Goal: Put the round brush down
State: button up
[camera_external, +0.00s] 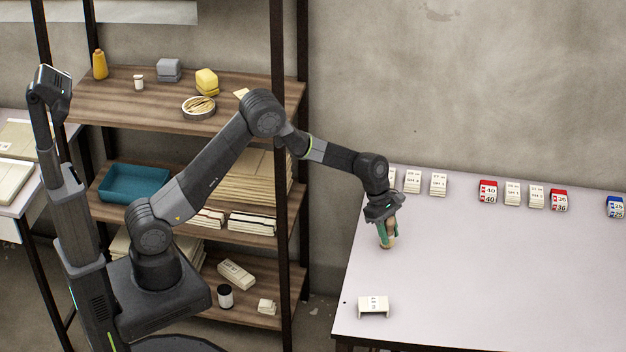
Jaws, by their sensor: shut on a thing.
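My gripper (387,228) points down over the left part of the pale table (480,280). Its green fingers are shut on a small tan, rounded thing, which I take to be the round brush (389,241). Only the lower part of the brush shows below the fingers; the rest is hidden by them. It hangs about upright. I cannot tell whether its lower end touches the tabletop.
White numbered blocks (438,184), red ones (488,192) and a blue one (615,207) line the table's back edge. A white labelled block (374,306) stands near the front left. The table's middle is clear. A wooden shelf rack (140,92) stands at left.

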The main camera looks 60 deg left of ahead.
jog(key=w+d+r+n+t+y+b, duration=0.1)
jog(key=w+d+r+n+t+b, duration=0.15)
jog(key=d+n, duration=0.4)
jog(key=f, duration=0.3)
jog(key=f+p, duration=0.1)
jog(key=f, duration=0.6)
jog(key=shift+w+d+f+p, duration=0.1)
jog(key=shift+w+d+p, duration=0.15)
jog(key=shift+w+p, duration=0.05)
jog(key=shift+f, duration=0.15)
jog(key=o, duration=1)
jog(key=shift+a+r, duration=0.15)
jog(key=shift+r, duration=0.5)
jog(key=v, duration=1.1)
jog(key=shift+b, duration=0.35)
